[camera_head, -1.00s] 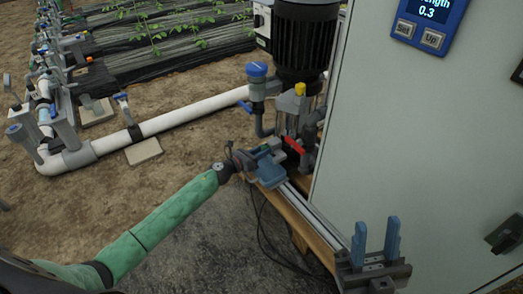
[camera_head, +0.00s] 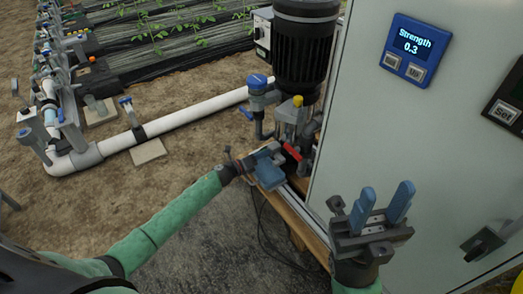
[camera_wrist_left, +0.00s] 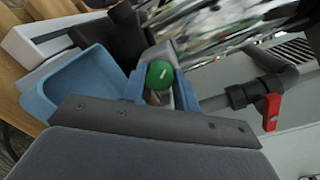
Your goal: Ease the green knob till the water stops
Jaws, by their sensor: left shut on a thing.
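The green knob (camera_wrist_left: 160,75) shows in the left wrist view between the two blue fingers of my left gripper (camera_wrist_left: 160,88). The fingers are shut on it, and it has a small white mark on its face. In the head view my left gripper (camera_head: 268,152) is at the pump skid, and the knob is hidden there. My right gripper (camera_head: 376,208) is at the lower right of the head view, in front of the cabinet. Its two blue fingers point up, stand apart and hold nothing. No running water can be made out.
A red-handled valve (camera_wrist_left: 271,112) sits close to the left gripper. The black pump motor (camera_head: 306,45) rises behind. The grey cabinet (camera_head: 400,130) on the right carries a blue display (camera_head: 408,48) reading "Strength 0.3".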

